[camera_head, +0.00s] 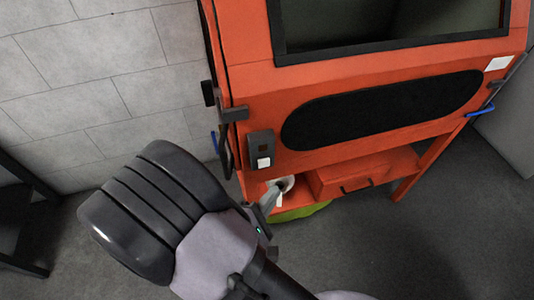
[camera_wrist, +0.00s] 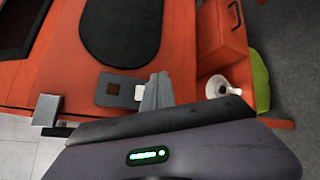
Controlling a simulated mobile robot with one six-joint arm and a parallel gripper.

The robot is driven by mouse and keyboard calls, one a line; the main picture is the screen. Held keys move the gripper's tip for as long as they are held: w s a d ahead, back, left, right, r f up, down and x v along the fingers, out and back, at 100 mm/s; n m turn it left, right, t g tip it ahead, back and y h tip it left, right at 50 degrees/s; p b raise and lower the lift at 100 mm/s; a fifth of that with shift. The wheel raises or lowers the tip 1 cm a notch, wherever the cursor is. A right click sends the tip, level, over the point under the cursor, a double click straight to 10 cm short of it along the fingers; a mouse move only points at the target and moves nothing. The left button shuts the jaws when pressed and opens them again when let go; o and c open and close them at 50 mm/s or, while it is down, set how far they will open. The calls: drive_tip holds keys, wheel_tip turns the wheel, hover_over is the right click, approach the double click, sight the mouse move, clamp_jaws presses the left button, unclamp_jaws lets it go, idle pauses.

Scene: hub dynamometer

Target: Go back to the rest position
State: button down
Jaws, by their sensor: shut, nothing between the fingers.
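My gripper (camera_head: 272,197) is in front of the lower left part of the orange cabinet (camera_head: 340,85). Its grey fingers are together with nothing between them. In the wrist view the shut fingers (camera_wrist: 157,88) point up from the dark gripper body, just beside a grey switch box (camera_wrist: 121,90) with a white rocker. The same switch box (camera_head: 261,149) is on the cabinet front in the head view, above my gripper. I cannot tell how far the fingertips are from the cabinet. My arm fills the lower left of the head view.
Below the front panel are an orange drawer (camera_head: 368,172) with a dark handle, an open shelf with a white round item (camera_head: 287,183), and a green item (camera_head: 302,212). A dark latch (camera_head: 233,114) sticks out at the cabinet's left edge. Grey floor (camera_head: 440,240) is clear at right.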

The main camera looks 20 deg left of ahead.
drive_tip(key=w+d+r+m+g+h, duration=0.1)
drive_tip(key=d+r+m+g+h, duration=0.45)
drive_tip(key=d, duration=0.55)
drive_tip(key=s+d+r+m+g, duration=0.5)
drive_tip(key=s+d+m+g, duration=0.25)
drive_tip(key=d+m, duration=0.4)
drive_tip(key=s+a+r+m+t+y, duration=0.1)
drive_tip(key=a+r+m+t+y, duration=0.1)
drive_tip(key=r+m+y, duration=0.2)
drive_tip(key=s+a+r+m+t+y, duration=0.1)
drive_tip(key=r+m+y, duration=0.4)
drive_tip(key=r+y, duration=0.2)
drive_tip(key=shift+s+a+t, duration=0.35)
drive_tip(key=shift+a+t, duration=0.05)
